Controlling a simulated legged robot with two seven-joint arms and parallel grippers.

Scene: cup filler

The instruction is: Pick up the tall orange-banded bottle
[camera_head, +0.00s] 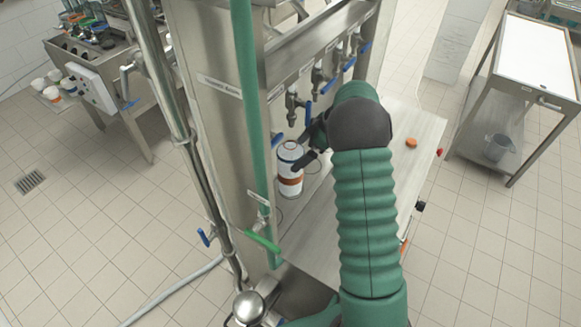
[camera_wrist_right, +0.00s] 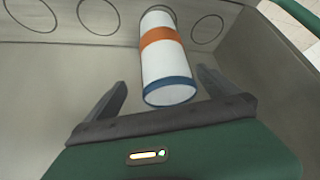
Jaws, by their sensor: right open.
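The bottle (camera_head: 290,170) is a white cylinder with an orange band and a blue ring near its top. It stands upright under the taps of the steel dispenser, on the steel work surface. In the right wrist view the bottle (camera_wrist_right: 166,68) lies just ahead, between the lines of the two fingers. My right gripper (camera_head: 306,150) is beside the bottle in the head view, partly hidden behind its own wrist. In the wrist view the right gripper (camera_wrist_right: 162,88) is open, with a finger on either side of the bottle's near end. My left gripper is not in view.
Several blue-handled taps (camera_head: 318,76) hang above the bottle. An orange round piece (camera_head: 411,142) lies on the steel surface to the right. Green and steel pipes rise at the left. A side table (camera_head: 541,55) stands far right, with cups (camera_head: 46,88) far left.

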